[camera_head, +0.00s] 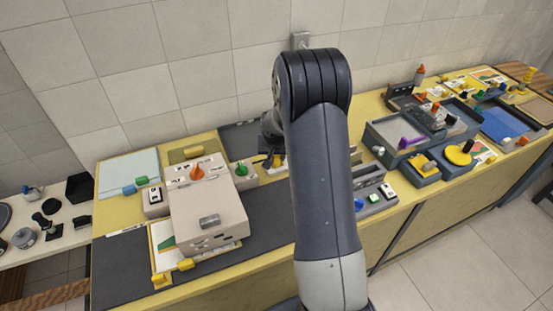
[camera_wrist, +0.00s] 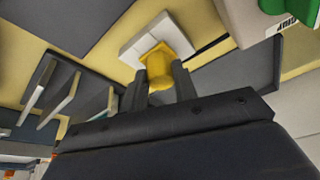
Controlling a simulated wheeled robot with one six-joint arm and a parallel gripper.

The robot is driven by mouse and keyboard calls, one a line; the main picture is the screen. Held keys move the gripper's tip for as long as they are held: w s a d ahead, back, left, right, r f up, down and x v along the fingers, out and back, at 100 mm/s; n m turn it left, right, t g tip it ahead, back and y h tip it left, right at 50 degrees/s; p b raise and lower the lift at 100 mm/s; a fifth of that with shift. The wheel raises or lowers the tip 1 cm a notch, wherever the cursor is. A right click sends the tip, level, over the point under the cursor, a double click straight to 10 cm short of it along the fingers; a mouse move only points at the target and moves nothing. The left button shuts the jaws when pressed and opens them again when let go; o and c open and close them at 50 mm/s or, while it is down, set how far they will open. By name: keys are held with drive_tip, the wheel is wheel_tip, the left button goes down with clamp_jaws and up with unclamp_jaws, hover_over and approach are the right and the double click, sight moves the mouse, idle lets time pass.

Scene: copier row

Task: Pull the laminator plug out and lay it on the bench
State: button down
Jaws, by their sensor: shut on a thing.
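My gripper (camera_wrist: 158,85) is shut on a yellow plug (camera_wrist: 160,66), with one dark finger on each side of it. The yellow plug lines up with a white block (camera_wrist: 138,50), seemingly its socket. I cannot tell whether it is seated in the block or just clear of it. In the head view my gripper (camera_head: 271,157) is low over the yellow bench (camera_head: 200,273), partly hidden by my arm, and a bit of yellow shows there. Any label on the plug is not readable.
A beige machine (camera_head: 213,225) with an orange knob (camera_head: 197,172) stands left of my gripper. A green knob (camera_head: 241,170) is close beside it. A grey slotted holder (camera_head: 372,185) is to the right. Dark mat (camera_head: 265,228) at the front is mostly bare.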

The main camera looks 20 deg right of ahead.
sight(276, 157)
drive_tip(key=shift+r, duration=0.15)
drive_tip(key=shift+r+p, duration=1.65)
drive_tip(key=shift+r, duration=1.25)
drive_tip(key=shift+w+b, duration=0.15)
drive_tip(key=shift+b, duration=0.7)
